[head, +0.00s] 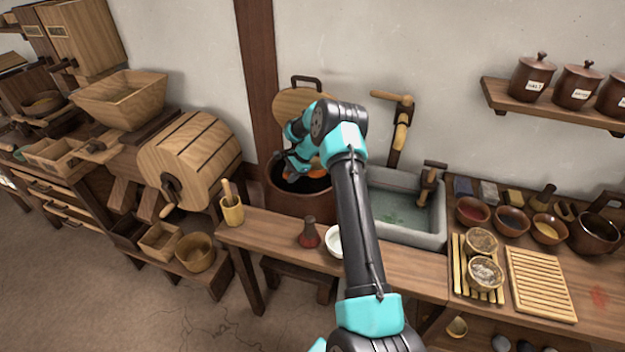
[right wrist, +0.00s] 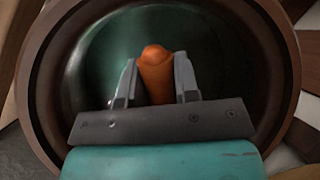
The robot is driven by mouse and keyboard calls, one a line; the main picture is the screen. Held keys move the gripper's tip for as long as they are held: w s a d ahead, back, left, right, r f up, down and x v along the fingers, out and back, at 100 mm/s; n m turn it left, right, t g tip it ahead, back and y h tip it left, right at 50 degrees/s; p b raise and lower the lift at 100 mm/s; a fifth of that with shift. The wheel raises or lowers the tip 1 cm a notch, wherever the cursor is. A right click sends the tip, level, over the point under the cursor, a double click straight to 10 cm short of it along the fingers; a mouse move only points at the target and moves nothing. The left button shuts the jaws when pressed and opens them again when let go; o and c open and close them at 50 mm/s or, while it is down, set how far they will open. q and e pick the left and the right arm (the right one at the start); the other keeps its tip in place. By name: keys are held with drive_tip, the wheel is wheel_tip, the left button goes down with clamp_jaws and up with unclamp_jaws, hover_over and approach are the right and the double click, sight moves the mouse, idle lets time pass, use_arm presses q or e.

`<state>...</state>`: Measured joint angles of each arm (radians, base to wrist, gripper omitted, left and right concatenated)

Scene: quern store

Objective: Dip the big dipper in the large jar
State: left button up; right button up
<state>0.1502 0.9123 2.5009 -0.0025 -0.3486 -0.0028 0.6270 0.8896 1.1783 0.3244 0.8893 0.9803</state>
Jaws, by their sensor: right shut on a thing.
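My left gripper is not in view.
A round wooden lid (head: 300,103) leans on the wall behind the jar. A stone sink (head: 405,234) stands to its right.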

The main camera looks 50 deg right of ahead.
drive_tip(key=shift+r+h, duration=0.6)
drive_tip(key=shift+r, duration=0.3)
drive_tip(key=shift+r, duration=3.15)
idle(1.0)
